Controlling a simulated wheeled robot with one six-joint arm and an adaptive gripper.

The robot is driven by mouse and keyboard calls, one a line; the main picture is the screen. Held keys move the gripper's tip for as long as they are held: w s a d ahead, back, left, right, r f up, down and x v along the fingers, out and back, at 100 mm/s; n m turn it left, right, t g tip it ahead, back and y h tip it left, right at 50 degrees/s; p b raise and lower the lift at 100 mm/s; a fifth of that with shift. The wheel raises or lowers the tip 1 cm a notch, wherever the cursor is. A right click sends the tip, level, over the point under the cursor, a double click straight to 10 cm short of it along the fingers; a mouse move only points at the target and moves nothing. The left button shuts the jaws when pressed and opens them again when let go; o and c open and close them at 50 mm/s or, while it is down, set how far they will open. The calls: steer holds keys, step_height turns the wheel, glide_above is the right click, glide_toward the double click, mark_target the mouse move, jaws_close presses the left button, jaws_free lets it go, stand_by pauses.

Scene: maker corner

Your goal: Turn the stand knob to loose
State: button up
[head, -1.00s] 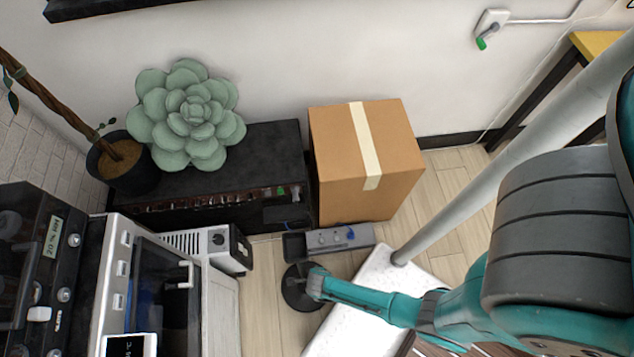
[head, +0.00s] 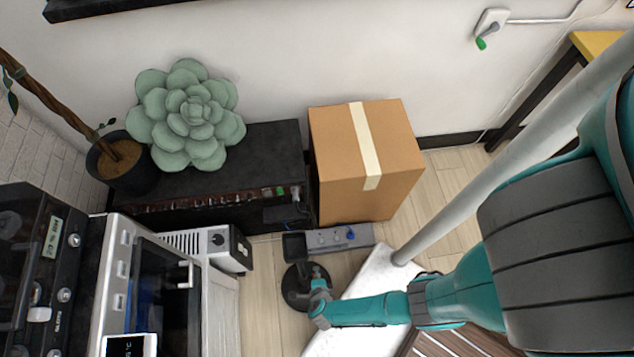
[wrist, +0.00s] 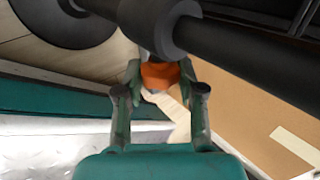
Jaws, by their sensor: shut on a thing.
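In the wrist view, the stand's orange knob (wrist: 160,76) sits below a dark collar (wrist: 158,28) on a dark pole (wrist: 245,62). My gripper (wrist: 160,70) has its two fingers on either side of the knob and is shut on it. In the head view, my gripper (head: 318,286) is over the stand's round black base (head: 293,290), and the knob cannot be made out there. No marking for loose or tight is visible, so how far the knob is turned cannot be told.
A cardboard box (head: 335,180) stands behind the stand, beside a black cabinet (head: 240,150) bearing a large succulent (head: 190,112). A grey power strip (head: 340,238) lies on the floor near the base. A white-fronted machine (head: 120,270) stands at left.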

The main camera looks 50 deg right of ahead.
steer(key=shift+a+t+h, duration=0.15)
steer(key=shift+t+h, duration=0.65)
steer(key=shift+s+f+t+h, duration=0.1)
steer(key=shift+f+t+h, duration=0.05)
steer(key=shift+t+h, duration=0.3)
steer(key=o, duration=1.1)
steer(key=shift+o, duration=0.2)
steer(key=shift+r, duration=5.05)
